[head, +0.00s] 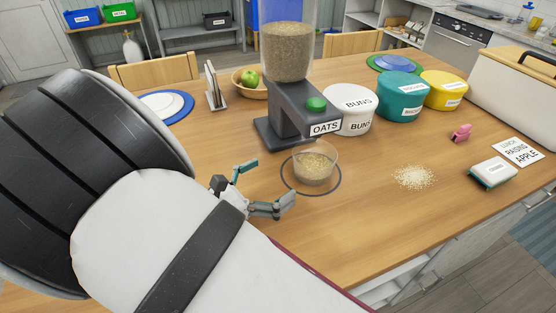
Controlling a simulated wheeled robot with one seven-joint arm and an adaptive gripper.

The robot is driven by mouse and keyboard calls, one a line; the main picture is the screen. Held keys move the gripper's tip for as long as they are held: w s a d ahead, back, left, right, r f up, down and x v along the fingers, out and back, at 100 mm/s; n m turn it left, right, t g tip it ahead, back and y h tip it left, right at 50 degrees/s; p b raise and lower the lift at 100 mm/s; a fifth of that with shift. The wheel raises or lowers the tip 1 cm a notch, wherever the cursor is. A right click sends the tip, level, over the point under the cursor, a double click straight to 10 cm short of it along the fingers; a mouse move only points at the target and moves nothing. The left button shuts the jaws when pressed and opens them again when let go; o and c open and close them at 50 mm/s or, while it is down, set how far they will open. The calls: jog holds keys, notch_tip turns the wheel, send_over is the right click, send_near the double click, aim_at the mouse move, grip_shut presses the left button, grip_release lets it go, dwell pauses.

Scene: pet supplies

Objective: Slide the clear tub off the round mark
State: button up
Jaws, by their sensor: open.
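The clear tub (314,168) holds oats and stands upright on the table, inside the dark ring of the round mark (287,180). It sits under the spout of a dispenser labelled OATS (284,118). My gripper (270,186) is open and empty at the left of the tub. One finger is behind and the other is in front, close to the mark's left edge. I cannot tell whether the front finger touches the tub.
A spill of oats (414,177) lies right of the tub. White (348,122), teal (404,108) and yellow tubs (444,103) stand behind. A pink clip (461,133), a sponge (492,173) and a printed card (516,152) lie at right. Bare table (360,220) shows in front.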

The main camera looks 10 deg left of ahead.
jog(key=shift+a, duration=0.15)
send_near(329, 145)
jog(key=x, duration=0.5)
jog(key=shift+p, duration=0.35)
dwell(0.3)
jog(key=c, duration=1)
